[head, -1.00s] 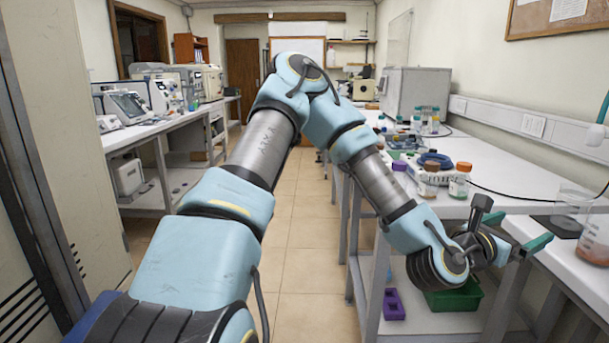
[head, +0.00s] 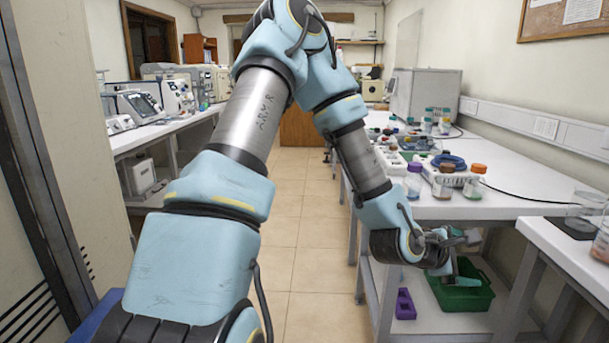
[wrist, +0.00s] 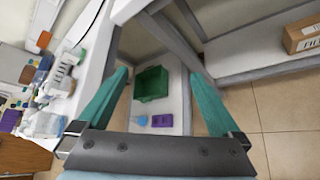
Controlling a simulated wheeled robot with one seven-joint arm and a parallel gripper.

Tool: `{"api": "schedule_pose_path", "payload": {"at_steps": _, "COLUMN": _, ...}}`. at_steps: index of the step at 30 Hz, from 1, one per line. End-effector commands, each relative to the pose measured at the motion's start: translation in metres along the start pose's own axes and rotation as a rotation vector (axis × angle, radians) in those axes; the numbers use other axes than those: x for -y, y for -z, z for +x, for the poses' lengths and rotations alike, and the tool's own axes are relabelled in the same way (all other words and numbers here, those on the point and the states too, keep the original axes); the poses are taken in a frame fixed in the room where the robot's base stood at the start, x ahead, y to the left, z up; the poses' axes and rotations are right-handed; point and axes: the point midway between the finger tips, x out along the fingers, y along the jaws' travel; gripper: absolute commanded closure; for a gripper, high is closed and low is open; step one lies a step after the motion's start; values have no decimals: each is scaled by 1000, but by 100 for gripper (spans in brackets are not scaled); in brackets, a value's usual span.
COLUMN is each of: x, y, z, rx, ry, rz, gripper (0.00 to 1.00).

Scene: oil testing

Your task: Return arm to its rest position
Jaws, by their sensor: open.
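My arm rises from the lower left of the head view, bends at the top and hangs down toward the right bench. My gripper (head: 462,258) is at its lower end, in front of the bench and above the lower shelf. In the wrist view my gripper (wrist: 160,105) shows two teal fingers spread wide apart with nothing held between them. In the head view the fingers are small and partly hidden by the wrist.
The right bench (head: 510,206) carries bottles and a blue coiled item (head: 448,160). A green bin (head: 468,292) and a purple rack (head: 405,304) sit on its lower shelf; the bin also shows in the wrist view (wrist: 151,84). The aisle floor (head: 305,235) is clear.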

Motion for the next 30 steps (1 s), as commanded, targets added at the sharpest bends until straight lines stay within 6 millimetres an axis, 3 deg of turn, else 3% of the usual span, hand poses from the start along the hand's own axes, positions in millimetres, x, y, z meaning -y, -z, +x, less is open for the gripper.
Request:
{"api": "schedule_pose_path", "payload": {"at_steps": 5, "x": -9, "y": 81, "z": -50, "rx": -223, "ry": 197, "rz": 430, "gripper": 0}}
{"api": "schedule_pose_path", "payload": {"at_steps": 9, "x": -19, "y": 145, "z": -121, "rx": -368, "ry": 442, "rz": 744, "gripper": 0}}
{"api": "schedule_pose_path", "payload": {"at_steps": 13, "x": -25, "y": 183, "z": -202, "rx": -424, "ry": 690, "rz": 945, "gripper": 0}}
{"api": "schedule_pose_path", "payload": {"at_steps": 18, "x": -21, "y": 198, "z": -297, "rx": -370, "ry": 948, "rz": 1082, "gripper": 0}}
{"api": "schedule_pose_path", "payload": {"at_steps": 21, "x": -16, "y": 195, "z": -332, "rx": -312, "ry": 1031, "rz": 1120, "gripper": 0}}
{"api": "schedule_pose_path", "payload": {"at_steps": 25, "x": -10, "y": 191, "z": -355, "rx": -255, "ry": 1081, "rz": 1143, "gripper": 0}}
{"api": "schedule_pose_path", "payload": {"at_steps": 30, "x": -7, "y": 190, "z": -361, "rx": -237, "ry": 1094, "rz": 1151, "gripper": 0}}
